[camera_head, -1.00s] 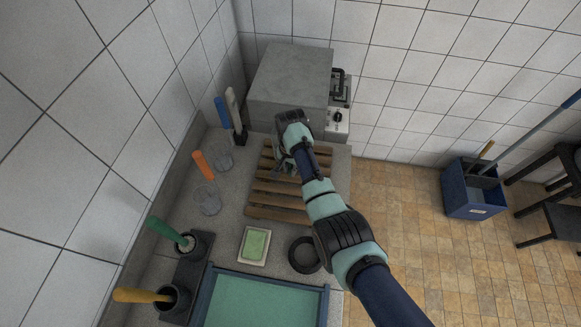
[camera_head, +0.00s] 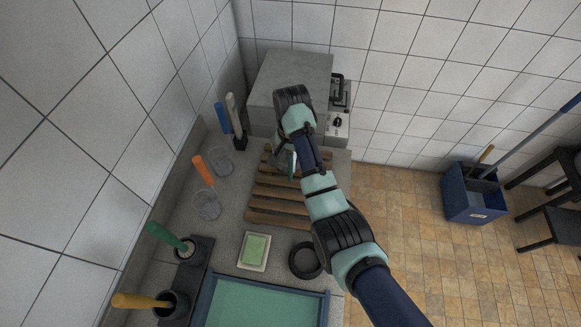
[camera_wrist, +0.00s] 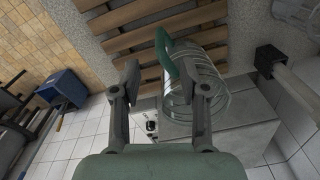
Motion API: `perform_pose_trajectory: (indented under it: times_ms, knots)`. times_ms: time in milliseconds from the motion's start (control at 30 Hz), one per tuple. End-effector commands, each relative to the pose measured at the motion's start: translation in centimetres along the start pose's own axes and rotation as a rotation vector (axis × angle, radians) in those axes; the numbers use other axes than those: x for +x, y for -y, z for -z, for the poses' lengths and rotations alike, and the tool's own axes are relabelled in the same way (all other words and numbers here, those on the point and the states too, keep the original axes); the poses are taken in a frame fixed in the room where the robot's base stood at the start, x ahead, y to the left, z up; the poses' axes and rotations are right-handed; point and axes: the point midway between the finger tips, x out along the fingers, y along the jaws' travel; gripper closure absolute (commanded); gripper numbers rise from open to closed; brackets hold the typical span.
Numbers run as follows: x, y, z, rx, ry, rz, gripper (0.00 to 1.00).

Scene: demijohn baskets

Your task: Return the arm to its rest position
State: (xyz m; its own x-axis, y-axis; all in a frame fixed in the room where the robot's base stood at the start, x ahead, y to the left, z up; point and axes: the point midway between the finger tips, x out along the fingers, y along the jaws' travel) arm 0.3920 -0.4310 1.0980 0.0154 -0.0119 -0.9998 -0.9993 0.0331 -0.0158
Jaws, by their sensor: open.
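My gripper (camera_wrist: 168,78) is open in the wrist view, with nothing held between its two fingers. Beyond the right finger is a clear ribbed glass vessel (camera_wrist: 217,80) with a green handle-like part (camera_wrist: 166,52). The vessel is at the slatted wooden rack (camera_wrist: 150,28); I cannot tell whether a finger touches it. In the head view my arm reaches over the rack (camera_head: 278,207), and its bent wrist hides most of the gripper and the vessel.
A grey box (camera_head: 285,72) stands behind the rack, close to my wrist. Brushes with blue and white handles (camera_head: 234,115) stand left. A soap dish (camera_head: 254,250), black ring (camera_head: 304,258) and green-bottomed tray (camera_head: 265,302) lie in front. A blue bucket (camera_head: 474,195) stands on the floor right.

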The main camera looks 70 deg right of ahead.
Motion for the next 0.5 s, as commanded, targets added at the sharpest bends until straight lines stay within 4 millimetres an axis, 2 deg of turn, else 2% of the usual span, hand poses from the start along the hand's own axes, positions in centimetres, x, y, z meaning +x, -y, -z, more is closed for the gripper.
perform_pose_trajectory:
  times_ms: [100, 200, 500]
  knots:
    - [-1.9, 0.0, 0.1, 0.000, -0.002, 0.002, 0.56]
    - [-2.6, 0.0, 0.0, 0.000, 0.000, 0.000, 0.56]
    - [-2.9, 0.0, 0.0, 0.000, 0.000, 0.000, 0.56]
